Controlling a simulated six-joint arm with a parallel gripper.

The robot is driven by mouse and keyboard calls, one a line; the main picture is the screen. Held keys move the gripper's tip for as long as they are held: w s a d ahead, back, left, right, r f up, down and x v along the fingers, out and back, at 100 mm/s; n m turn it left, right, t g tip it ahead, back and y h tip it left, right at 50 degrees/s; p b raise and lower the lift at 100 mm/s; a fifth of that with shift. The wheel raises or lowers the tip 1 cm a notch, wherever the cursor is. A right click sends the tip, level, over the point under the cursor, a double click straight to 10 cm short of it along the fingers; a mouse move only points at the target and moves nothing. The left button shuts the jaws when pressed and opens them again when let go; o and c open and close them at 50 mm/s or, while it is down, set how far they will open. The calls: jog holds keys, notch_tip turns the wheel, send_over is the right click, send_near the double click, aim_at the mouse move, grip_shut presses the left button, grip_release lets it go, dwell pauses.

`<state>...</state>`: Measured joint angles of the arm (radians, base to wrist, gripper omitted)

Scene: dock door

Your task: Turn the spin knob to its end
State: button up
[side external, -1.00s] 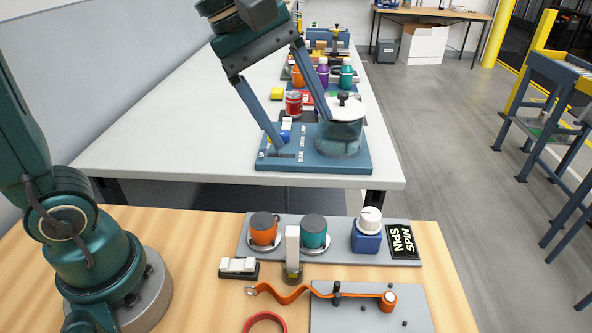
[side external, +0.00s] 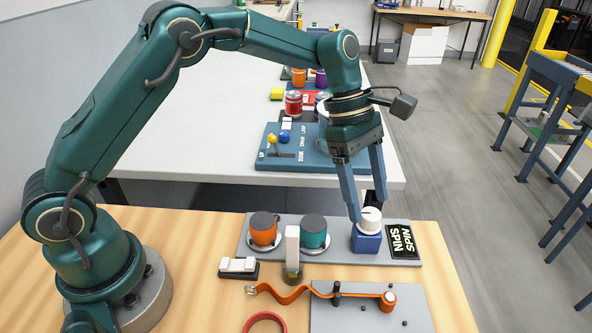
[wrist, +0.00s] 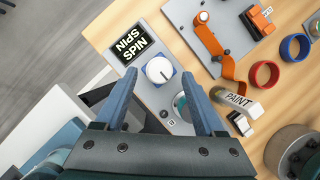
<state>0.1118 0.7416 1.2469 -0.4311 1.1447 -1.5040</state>
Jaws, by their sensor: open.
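The spin knob (side external: 370,220) is a white round dial on a blue block (side external: 367,241), beside a black sign reading SPIN (side external: 403,241). In the wrist view the knob (wrist: 159,71) shows a dark pointer line on its top, and the sign (wrist: 132,45) is to its upper left. My gripper (side external: 368,214) is open and points down, with its fingertips near the knob's height. One finger appears at the knob's left. In the wrist view the fingers (wrist: 160,82) are spread wide with the knob between and beyond their tips. I cannot tell whether a finger touches it.
An orange strap (side external: 290,296) lies in front. A long white table (side external: 150,165) is behind.

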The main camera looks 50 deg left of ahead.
jog(key=shift+x, duration=1.1)
grip_shut()
jog(key=shift+m, duration=0.4)
jog(key=shift+w+m+g, duration=0.15)
jog(key=shift+m+g, duration=0.85)
jog(key=shift+m, duration=1.1)
jog(key=shift+m+y, duration=0.3)
jog(key=shift+m, duration=0.3)
grip_release()
